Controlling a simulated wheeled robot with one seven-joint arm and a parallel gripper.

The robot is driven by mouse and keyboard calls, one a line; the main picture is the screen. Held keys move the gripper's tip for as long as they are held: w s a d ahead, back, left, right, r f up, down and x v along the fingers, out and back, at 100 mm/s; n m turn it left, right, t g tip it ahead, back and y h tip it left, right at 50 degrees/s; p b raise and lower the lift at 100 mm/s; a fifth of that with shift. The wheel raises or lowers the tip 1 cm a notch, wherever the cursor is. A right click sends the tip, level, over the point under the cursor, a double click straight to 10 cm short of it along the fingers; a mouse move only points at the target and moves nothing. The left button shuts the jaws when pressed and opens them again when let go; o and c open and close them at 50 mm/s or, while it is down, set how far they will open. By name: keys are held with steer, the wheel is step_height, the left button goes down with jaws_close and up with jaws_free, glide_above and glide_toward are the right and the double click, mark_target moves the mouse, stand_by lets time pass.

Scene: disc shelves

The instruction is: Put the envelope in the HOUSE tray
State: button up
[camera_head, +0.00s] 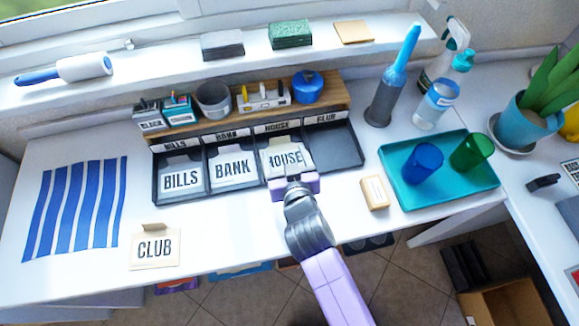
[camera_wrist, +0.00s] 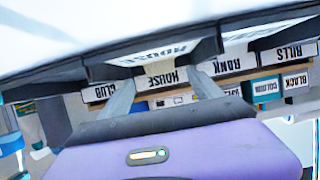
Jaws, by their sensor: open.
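The cream envelope marked HOUSE (camera_head: 284,158) lies in the HOUSE tray, the third compartment from the left. The label of the HOUSE tray (camera_head: 277,127) shows behind it. The envelope also shows in the wrist view (camera_wrist: 164,51), where the picture is upside down. My purple gripper (camera_head: 292,180) is at the front edge of that compartment, just in front of the envelope. In the wrist view my gripper (camera_wrist: 164,88) has its two fingers spread wide apart with nothing clamped between them. Whether a finger touches the envelope cannot be told.
A BILLS envelope (camera_head: 181,179) and a BANK envelope (camera_head: 234,169) lie in the compartments to the left. The CLUB compartment (camera_head: 333,150) is empty. A CLUB envelope (camera_head: 154,248) is on the desk at front left. A small tan box (camera_head: 375,192) and teal tray (camera_head: 399,190) stand right.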

steer(key=v, duration=0.6)
steer(key=shift+s+r, duration=0.1)
steer(key=shift+s, duration=0.05)
steer(key=shift+m, duration=0.3)
steer(key=s+d, duration=0.1)
steer(key=s, duration=0.1)
steer(key=s+d+f, duration=0.1)
steer(key=s+d, duration=0.3)
steer(key=shift+s+f, duration=0.1)
steer(key=shift+f, duration=0.3)
steer(key=s+d+r+m+h, duration=0.1)
steer(key=s+d+r, duration=0.3)
steer(key=s, duration=0.3)
steer(key=s+d+r+t+h, duration=0.1)
steer(key=s+d+r, duration=0.3)
steer(key=s+d, duration=0.3)
steer(key=s+d+r+m+h, duration=0.1)
steer(key=s+d+r, duration=0.3)
steer(key=s, duration=0.5)
steer(key=shift+d+r+m+t+h, duration=0.3)
steer(key=shift+d+r+t+h, duration=0.1)
steer(key=shift+d, duration=0.6)
steer(key=shift+s+a, duration=0.1)
steer(key=shift+s, duration=0.05)
